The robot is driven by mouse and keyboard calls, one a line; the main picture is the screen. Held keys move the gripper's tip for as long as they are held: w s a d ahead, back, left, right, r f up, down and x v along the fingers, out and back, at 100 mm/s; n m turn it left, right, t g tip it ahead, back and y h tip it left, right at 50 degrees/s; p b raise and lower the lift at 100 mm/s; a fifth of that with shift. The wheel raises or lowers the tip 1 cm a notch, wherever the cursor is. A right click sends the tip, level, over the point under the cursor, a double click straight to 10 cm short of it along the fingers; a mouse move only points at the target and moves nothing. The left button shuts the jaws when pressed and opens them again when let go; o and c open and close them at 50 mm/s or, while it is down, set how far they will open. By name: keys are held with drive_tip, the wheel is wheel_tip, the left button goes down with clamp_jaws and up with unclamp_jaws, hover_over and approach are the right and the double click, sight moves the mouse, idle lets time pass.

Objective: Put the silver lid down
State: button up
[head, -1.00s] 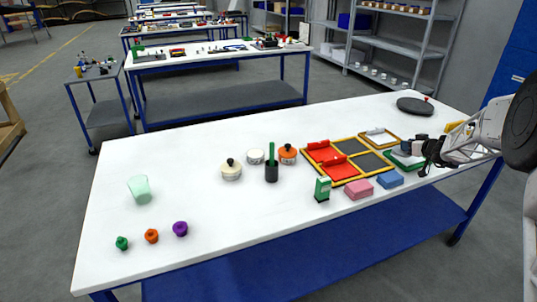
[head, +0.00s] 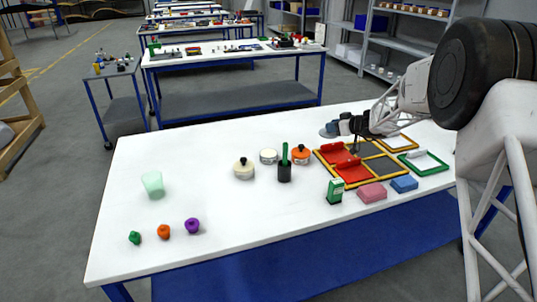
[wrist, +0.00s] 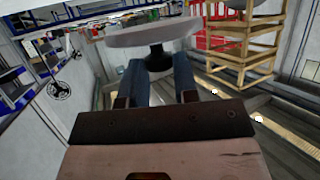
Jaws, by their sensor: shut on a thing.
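The silver lid (head: 329,131) is a pale grey disc at the end of my gripper (head: 346,125). In the wrist view the lid (wrist: 150,36) lies across the top, and its dark knob sits between the two blue fingers of my gripper (wrist: 158,68). The fingers are shut on the knob. The lid is held in the air over the table, behind the yellow-framed tray. A short white pot (head: 268,156) with a pale top stands left of it on the table.
A cream pot with a black knob (head: 243,170), an orange pot (head: 301,155) and a dark cup with a green handle (head: 284,173) stand nearby. The yellow-framed tray (head: 373,181) and a green frame (head: 436,169) lie to the right.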

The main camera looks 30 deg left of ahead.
drive_tip(key=s+a+n+g, duration=0.1)
drive_tip(key=s+a, duration=0.3)
drive_tip(key=a, duration=0.3)
drive_tip(key=s+a+r+n+g, duration=0.1)
drive_tip(key=s+a+g, duration=0.1)
drive_tip(key=s+a, duration=0.2)
drive_tip(key=s+a+r+n+g, duration=0.1)
drive_tip(key=s+a, duration=0.3)
drive_tip(key=a, duration=0.6)
drive_tip(key=shift+n+y, duration=0.3)
drive_tip(key=shift+n, duration=0.1)
drive_tip(key=shift+f, duration=2.45)
drive_tip(key=shift+f, duration=0.1)
drive_tip(key=shift+f, duration=2.2)
drive_tip(key=shift+f, duration=0.25)
drive_tip(key=o, duration=0.9)
drive_tip(key=shift+v, duration=3.95)
